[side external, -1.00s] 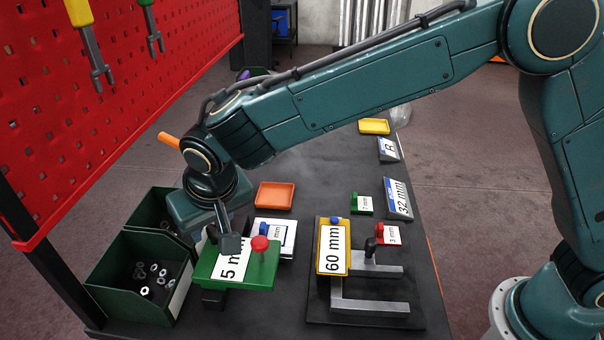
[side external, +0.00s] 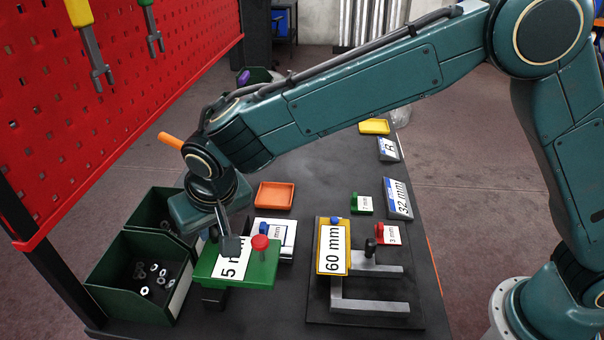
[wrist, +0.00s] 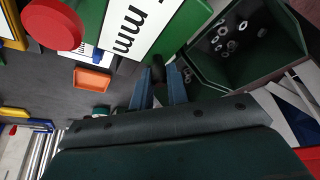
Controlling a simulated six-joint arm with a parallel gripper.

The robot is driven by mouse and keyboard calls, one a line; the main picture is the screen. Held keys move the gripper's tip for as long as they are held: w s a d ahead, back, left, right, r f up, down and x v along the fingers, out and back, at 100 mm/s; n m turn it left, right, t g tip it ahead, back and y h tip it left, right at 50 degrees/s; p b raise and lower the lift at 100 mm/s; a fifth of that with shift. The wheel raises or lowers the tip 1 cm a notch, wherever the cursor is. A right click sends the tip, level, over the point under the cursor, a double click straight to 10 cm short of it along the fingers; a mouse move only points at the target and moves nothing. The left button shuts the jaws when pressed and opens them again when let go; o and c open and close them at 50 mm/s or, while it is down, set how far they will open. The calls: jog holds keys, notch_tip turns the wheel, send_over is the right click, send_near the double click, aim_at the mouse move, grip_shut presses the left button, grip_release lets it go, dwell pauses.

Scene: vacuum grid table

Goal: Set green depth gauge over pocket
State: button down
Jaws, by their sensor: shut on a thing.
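The green depth gauge (side external: 255,274) is a flat green plate with a white "5 mm" label and a red knob on top. My gripper (side external: 226,240) is over its left part, and the plate looks roughly level. In the wrist view my gripper (wrist: 158,92) is shut on a black grip at the edge of the green gauge (wrist: 188,20). A dark block (side external: 213,300) shows below the plate; I cannot tell whether they touch. I cannot make out the pocket; the plate may hide it.
Green bins (side external: 125,290) with metal rings stand at left. A yellow "60 mm" gauge (side external: 347,246) sits at a dark base (side external: 360,318) with grey bars on the right. A blue-knobbed gauge (side external: 287,250) lies close behind the green plate. An orange tray (side external: 274,195) is farther back.

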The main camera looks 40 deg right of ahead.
jog(key=w+d, duration=0.8)
jog(key=c, duration=1.5)
grip_release()
jog(key=shift+w+d, duration=0.1)
jog(key=shift+o, duration=0.7)
jog(key=shift+r, duration=0.1)
jog(key=v, duration=1.3)
jog(key=shift+s+r, duration=0.25)
jog(key=shift+s, duration=0.05)
